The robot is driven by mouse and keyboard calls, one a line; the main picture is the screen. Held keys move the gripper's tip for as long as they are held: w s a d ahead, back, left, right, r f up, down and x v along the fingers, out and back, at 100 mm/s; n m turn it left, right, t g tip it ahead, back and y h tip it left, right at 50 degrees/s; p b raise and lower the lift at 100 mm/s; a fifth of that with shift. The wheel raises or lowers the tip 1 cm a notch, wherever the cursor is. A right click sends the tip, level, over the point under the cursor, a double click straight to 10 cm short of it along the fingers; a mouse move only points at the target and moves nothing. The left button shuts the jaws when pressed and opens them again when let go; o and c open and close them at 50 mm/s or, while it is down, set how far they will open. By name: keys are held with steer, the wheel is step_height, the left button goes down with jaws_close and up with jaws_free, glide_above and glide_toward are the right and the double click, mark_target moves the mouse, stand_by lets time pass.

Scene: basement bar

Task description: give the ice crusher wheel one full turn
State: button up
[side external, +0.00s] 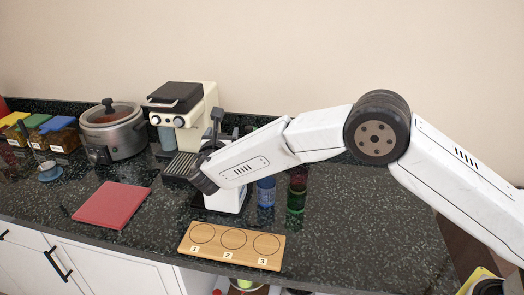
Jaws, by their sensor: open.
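A white appliance on a dark base, which looks like the ice crusher (226,203), stands on the counter behind the end of my arm. My arm covers its upper part. I cannot make out its wheel. My gripper (208,158) is at the dark end of the arm, close by the crusher. It is open, but its fingertips are not clear against the dark parts there. An upright dark piece (217,116) rises just above; I cannot tell what it belongs to. Contact with the wheel cannot be seen.
A coffee machine (184,118) and slow cooker (113,132) stand left and behind. Blue (266,192) and green (296,200) glasses stand right of the crusher. A numbered wooden board (232,246) lies in front. A red mat (112,205) lies left. The right counter is clear.

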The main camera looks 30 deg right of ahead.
jaws_close()
steer(key=shift+d+m+g+h, duration=0.1)
steer(key=shift+m+g+h, duration=0.8)
steer(key=shift+h, duration=0.2)
steer(key=shift+s+m+g+h, duration=0.15)
steer(key=shift+m+g+h, duration=0.45)
steer(key=shift+g, duration=0.2)
steer(key=shift+s+d+r+m+g+h, duration=0.1)
steer(key=shift+m+g+h, duration=0.5)
steer(key=shift+m+g, duration=0.35)
steer(key=shift+s+d+r+m+g+h, duration=0.1)
steer(key=shift+m+g+h, duration=0.55)
steer(key=shift+g, duration=0.5)
jaws_free()
steer(key=shift+f, duration=0.1)
